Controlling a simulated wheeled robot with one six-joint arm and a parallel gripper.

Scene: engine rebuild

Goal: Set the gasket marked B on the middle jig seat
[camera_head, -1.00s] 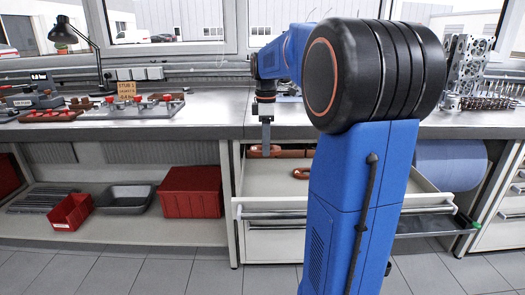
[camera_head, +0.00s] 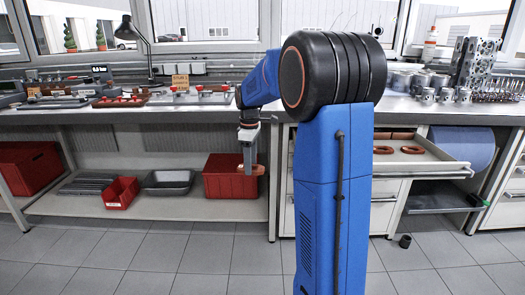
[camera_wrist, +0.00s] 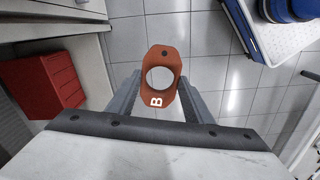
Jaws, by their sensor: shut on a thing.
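My gripper (camera_head: 248,168) is shut on an orange-brown gasket (camera_head: 258,170) and holds it in the air before the bench, below the worktop's height. In the wrist view the gasket (camera_wrist: 159,95) has a large round hole, a small dark hole at its far end and a white B at its near end. The gripper fingers sit on either side of it.
An open drawer (camera_head: 425,168) to the right holds other orange-brown gaskets (camera_head: 412,150). Red bins (camera_head: 120,193) and a grey tray (camera_head: 168,182) sit on the shelf under the bench (camera_head: 170,208). A small dark cup (camera_head: 405,241) is on the floor.

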